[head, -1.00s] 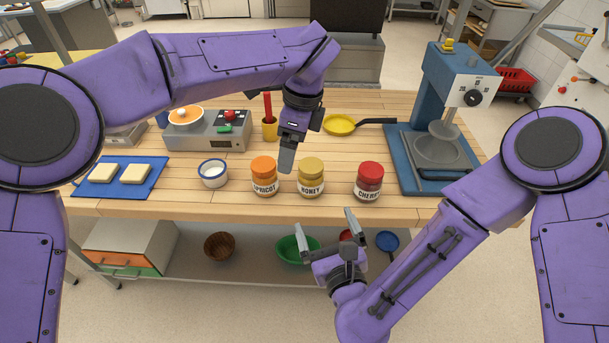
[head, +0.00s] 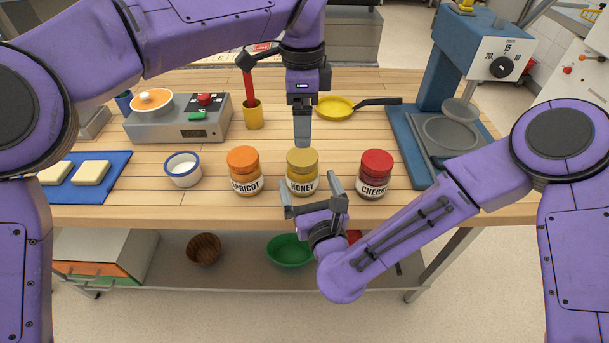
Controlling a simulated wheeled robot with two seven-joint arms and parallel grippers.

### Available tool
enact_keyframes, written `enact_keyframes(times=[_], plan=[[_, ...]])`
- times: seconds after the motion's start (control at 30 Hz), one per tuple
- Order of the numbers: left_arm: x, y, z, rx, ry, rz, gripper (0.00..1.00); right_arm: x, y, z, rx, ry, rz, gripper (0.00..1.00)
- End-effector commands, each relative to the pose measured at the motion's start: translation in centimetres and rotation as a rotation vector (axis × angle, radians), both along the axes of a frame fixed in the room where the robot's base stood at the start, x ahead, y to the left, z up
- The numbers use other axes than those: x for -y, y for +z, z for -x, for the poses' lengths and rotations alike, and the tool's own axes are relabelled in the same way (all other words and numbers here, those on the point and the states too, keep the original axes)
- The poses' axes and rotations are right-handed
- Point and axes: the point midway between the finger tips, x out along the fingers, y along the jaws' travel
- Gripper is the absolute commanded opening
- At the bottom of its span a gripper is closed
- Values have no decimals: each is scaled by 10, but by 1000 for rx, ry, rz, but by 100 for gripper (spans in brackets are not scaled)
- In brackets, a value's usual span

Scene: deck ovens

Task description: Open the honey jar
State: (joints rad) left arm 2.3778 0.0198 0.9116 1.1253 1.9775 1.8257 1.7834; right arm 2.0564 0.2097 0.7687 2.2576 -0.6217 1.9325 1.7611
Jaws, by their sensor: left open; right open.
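The honey jar (head: 302,172) stands upright on the wooden table, between the apricot jar and the cherry jar. Its gold lid (head: 302,159) is on. My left gripper (head: 302,140) points down just above and behind the lid; only one finger shows clearly, and I cannot tell whether it touches the lid. My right gripper (head: 312,192) is open at the front of the honey jar, its two fingers spread toward the jar's lower part. It covers part of the jar's base, and I cannot tell whether it touches the glass.
The apricot jar (head: 245,171) stands close on the left, the cherry jar (head: 375,175) on the right. The table between honey and cherry is partly free.

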Motion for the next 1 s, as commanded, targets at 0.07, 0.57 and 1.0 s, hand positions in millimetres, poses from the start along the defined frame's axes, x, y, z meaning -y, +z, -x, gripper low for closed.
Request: enact_keyframes(times=[0.07,0.57,1.0], plan=[[-1,0,0,0,1,0,90,-5,1,-17,2,-2,-1,100],[1,0,0,0,-2,0,90,-12,0,-53,0,-3,0,100],[0,3,-1,11,-55,-13,90,-12,0,-52,-1,-4,1,0]])
